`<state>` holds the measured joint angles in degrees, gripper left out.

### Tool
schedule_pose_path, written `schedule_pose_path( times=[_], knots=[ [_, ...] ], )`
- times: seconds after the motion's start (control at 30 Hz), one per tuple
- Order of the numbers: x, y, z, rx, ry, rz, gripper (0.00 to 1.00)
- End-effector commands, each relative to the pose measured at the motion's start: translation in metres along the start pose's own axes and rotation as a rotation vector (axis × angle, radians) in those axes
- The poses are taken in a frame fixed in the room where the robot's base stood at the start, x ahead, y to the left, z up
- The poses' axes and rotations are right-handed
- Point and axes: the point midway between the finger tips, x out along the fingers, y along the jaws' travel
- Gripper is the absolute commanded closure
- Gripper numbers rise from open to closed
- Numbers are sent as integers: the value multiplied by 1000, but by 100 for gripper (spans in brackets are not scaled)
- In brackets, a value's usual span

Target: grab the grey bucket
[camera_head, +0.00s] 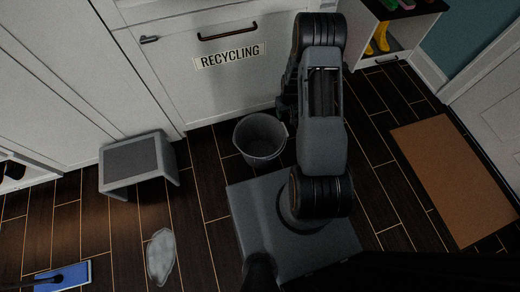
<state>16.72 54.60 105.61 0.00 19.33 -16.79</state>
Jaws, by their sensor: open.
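The grey bucket (260,139) stands upright on the dark plank floor, in front of the cabinet panel with the RECYCLING label. Its open top faces up and it looks empty; a thin handle shows along its rim. My gripper (284,108) is partly visible as dark parts at the left side of my arm, just above and right of the bucket in the picture. Most of it is hidden behind the arm link. It is open and the bucket is not held. I cannot tell how far the fingers are from the rim.
A grey step stool (138,162) stands left of the bucket. A pale puddle-like patch (161,256) and a blue mop head (63,277) lie lower left. A brown mat (455,180) lies right. A shelf with yellow boots (380,38) stands upper right.

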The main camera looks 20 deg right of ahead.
Motion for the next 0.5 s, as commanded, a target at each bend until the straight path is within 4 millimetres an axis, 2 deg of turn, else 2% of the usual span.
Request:
schedule_pose_path(
  times=[0.03,0.2,0.5],
  knots=[
    [16,1,2,1,-5,-2,39],
    [51,2,4,1,-9,-3,39],
    [94,2,4,1,-8,-2,39]
  ],
)
